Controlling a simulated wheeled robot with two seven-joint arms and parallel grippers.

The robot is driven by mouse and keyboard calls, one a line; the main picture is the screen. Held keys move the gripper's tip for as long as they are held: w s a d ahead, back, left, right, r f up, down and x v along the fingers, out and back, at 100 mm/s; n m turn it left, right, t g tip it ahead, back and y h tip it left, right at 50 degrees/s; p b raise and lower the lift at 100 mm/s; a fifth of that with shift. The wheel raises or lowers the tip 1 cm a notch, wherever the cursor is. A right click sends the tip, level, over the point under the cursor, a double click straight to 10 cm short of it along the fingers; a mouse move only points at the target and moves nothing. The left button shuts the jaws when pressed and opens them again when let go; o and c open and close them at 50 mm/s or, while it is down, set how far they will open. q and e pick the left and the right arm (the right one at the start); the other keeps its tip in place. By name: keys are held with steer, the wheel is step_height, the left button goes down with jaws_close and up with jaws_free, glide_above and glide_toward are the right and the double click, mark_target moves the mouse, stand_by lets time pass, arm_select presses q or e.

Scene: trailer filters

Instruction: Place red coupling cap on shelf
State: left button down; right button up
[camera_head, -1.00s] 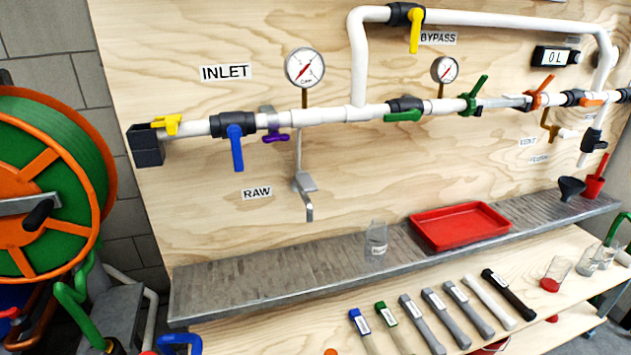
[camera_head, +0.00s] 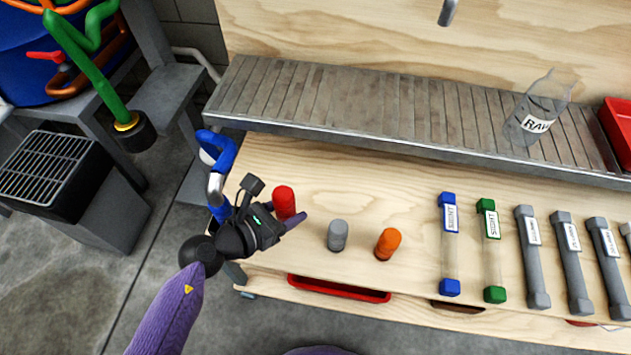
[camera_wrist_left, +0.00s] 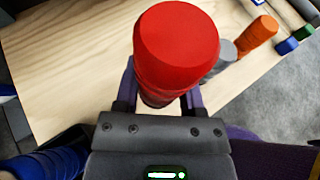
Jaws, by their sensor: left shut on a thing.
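The red coupling cap (camera_head: 284,201) is a short red cylinder over the left end of the wooden shelf (camera_head: 330,190). My left gripper (camera_head: 288,216) is shut on it, with purple fingers on either side. In the left wrist view the red cap (camera_wrist_left: 176,45) stands up between the fingers (camera_wrist_left: 160,92) and hides part of them. I cannot tell whether its base touches the wood. A grey cap (camera_head: 338,236) and an orange cap (camera_head: 388,243) stand on the shelf to the right of the gripper. My right gripper is not in view.
Several labelled filter tubes (camera_head: 449,243) lie at the right. A slatted metal ledge (camera_head: 350,100) runs behind and above, with a clear RAW bottle (camera_head: 539,108) and a red tray (camera_head: 620,120). Bare wood lies behind the caps.

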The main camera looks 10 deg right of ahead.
mark_target(292, 236)
arm_select(q)
step_height(292, 236, down, 7)
steer(key=b, duration=0.4)
steer(key=shift+s+r, duration=0.1)
step_height(292, 236, down, 2)
steer(key=shift+b, duration=0.8)
steer(key=shift+r, duration=0.3)
steer(key=shift+f, duration=0.15)
steer(key=shift+c, duration=1)
jaws_free()
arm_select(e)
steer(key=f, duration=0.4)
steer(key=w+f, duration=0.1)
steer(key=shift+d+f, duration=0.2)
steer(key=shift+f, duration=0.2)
